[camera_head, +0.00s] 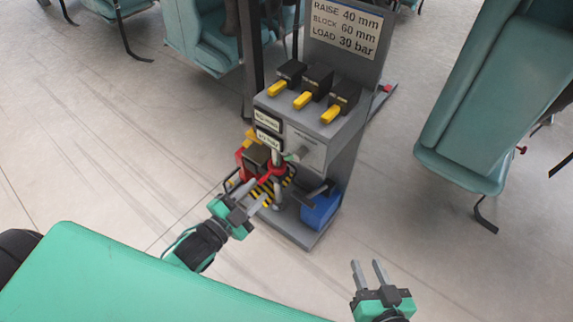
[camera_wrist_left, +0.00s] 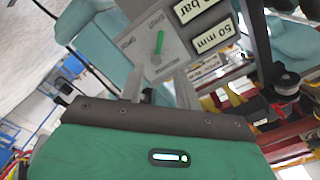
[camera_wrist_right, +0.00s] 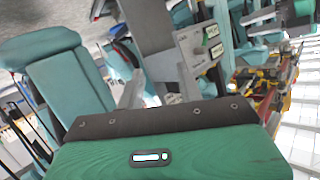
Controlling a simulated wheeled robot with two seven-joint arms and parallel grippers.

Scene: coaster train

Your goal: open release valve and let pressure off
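The release valve panel is a grey plate (camera_head: 311,150) on the side of the grey column. In the left wrist view a green lever (camera_wrist_left: 159,43) stands out from this plate (camera_wrist_left: 137,40), beyond the fingertips. My left gripper (camera_head: 251,195) is open and empty, low in front of the column by the red part; its fingers also show in the left wrist view (camera_wrist_left: 160,88). I see no contact with the lever. My right gripper (camera_head: 368,266) is open and empty, in front and to the right of the column. The panel (camera_wrist_right: 192,48) also shows in the right wrist view.
Yellow-tipped levers (camera_head: 304,99) on black blocks top the column below a lettered sign (camera_head: 346,27). Two small readouts (camera_head: 267,128) sit beside the panel. A blue box (camera_head: 320,208) is at the base. Green seats (camera_head: 480,100) stand at right; floor (camera_head: 410,235) between is clear.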

